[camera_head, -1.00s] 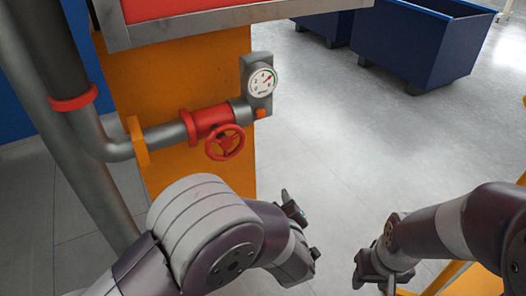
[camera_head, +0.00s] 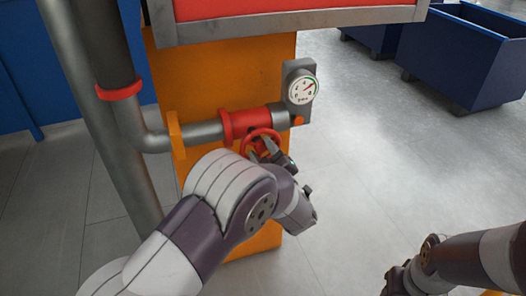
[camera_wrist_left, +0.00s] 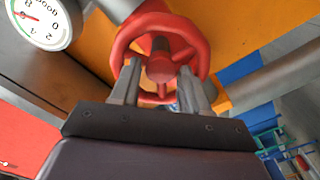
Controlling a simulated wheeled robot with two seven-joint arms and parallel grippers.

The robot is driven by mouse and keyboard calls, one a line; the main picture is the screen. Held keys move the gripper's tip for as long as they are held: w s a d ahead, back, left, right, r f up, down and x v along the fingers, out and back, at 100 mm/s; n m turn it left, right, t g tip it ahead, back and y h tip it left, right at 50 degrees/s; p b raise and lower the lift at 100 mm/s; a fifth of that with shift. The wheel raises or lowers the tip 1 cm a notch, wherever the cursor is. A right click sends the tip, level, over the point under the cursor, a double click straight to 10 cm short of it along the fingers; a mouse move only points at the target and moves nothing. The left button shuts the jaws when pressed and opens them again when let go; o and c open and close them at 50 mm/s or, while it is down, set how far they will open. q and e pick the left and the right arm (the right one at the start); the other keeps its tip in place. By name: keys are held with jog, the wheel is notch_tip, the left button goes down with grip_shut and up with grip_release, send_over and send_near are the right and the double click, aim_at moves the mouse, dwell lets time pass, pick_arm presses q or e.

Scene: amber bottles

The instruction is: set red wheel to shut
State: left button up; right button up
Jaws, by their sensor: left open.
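The red wheel (camera_head: 258,142) sits on a red valve body (camera_head: 246,122) in a grey pipe, in front of an orange panel. My left arm hides its lower part in the head view. The wheel (camera_wrist_left: 203,45) shows large at the top middle of the left wrist view. My left gripper (camera_head: 279,152) is at the wheel. In the left wrist view its two fingers (camera_wrist_left: 158,78) are apart, one on each side of the hub, over the lower rim. I cannot tell if they touch it. My right gripper (camera_head: 393,282) is low at the right, far from the wheel and partly cut off.
A round pressure gauge (camera_head: 302,90) stands just right of the valve and also shows in the left wrist view (camera_wrist_left: 42,20). A thick vertical pipe (camera_head: 112,120) stands at the left. Blue bins (camera_head: 462,62) stand at the back right. The grey floor (camera_head: 380,150) right of the panel is clear.

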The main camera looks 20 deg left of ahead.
pick_arm(q)
jog(key=shift+a, duration=0.1)
jog(key=c, duration=0.8)
